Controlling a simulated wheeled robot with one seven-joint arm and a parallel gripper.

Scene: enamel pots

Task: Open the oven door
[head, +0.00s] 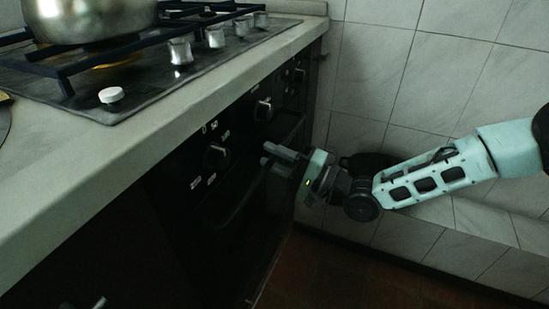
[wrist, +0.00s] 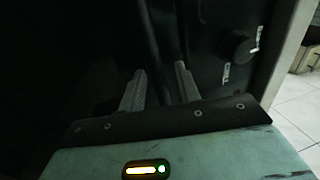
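The oven door (head: 235,235) is a dark panel under the counter and looks shut, though it is very dark. Its dark bar handle (head: 240,203) runs along the upper part of the door. My gripper (head: 275,156) is at the far part of the handle, its fingers pointing toward the oven front. In the wrist view, the two grey fingers of my gripper (wrist: 159,84) are apart, with the dark handle bar (wrist: 151,40) running in between them. I see no clear grip on the bar. The exact contact is hidden in shadow.
Knobs (head: 216,157) sit on the panel above the door. The counter edge (head: 150,128) overhangs; a metal pot (head: 90,20) stands on the hob above. A tiled wall (head: 400,85) lies behind my arm. The reddish floor (head: 330,275) before the oven is clear.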

